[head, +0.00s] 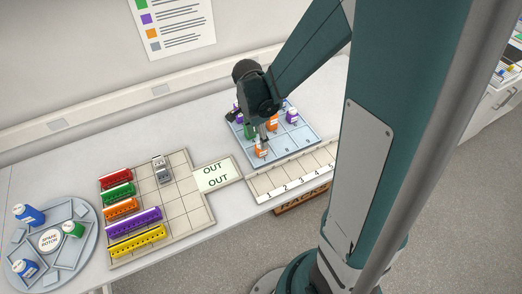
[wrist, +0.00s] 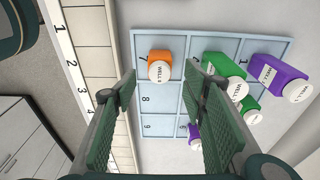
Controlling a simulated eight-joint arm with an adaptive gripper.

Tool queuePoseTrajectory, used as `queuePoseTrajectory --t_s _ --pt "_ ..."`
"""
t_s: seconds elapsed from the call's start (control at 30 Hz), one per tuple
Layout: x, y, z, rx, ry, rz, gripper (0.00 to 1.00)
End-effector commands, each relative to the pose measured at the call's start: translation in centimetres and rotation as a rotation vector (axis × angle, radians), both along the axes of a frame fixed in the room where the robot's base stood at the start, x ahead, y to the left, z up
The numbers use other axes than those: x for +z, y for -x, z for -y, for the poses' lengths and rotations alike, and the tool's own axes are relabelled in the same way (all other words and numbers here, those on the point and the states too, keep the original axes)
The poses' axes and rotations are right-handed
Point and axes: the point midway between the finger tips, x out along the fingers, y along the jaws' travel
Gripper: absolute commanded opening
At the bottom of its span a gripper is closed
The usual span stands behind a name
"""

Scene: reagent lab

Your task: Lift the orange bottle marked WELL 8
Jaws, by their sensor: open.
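An orange bottle (head: 261,151) with a white cap stands at the near left corner of the blue numbered tray (head: 285,148). In the wrist view the orange bottle (wrist: 159,58) is in the cell numbered 7, and its cap appears to read WELL 8, though the print is small. My gripper (head: 264,136) is above it, pointing down. In the wrist view my gripper (wrist: 161,88) is open and empty, with the bottle showing beyond and between the fingertips. The cells 8 and 9 of the tray (wrist: 160,100) are empty.
Another orange bottle (head: 271,124), a green bottle (wrist: 222,66) and purple bottles (wrist: 278,75) stand close by on the tray; my right finger hides some. A numbered rack (head: 290,181) lies in front, an OUT card (head: 217,174) to the left, and a round carousel (head: 50,276) far left.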

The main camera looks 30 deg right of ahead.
Motion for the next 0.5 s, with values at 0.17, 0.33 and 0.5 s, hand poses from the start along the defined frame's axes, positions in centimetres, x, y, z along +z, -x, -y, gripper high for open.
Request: queuePoseTrajectory --t_s 0.17,0.33,0.5 --pt "-1.2 -0.1 0.1 0.000 0.000 0.000 0.43" --pt "-1.9 0.0 0.2 0.000 0.000 0.000 0.43" --pt "-2.0 0.0 0.2 0.000 0.000 0.000 0.43"
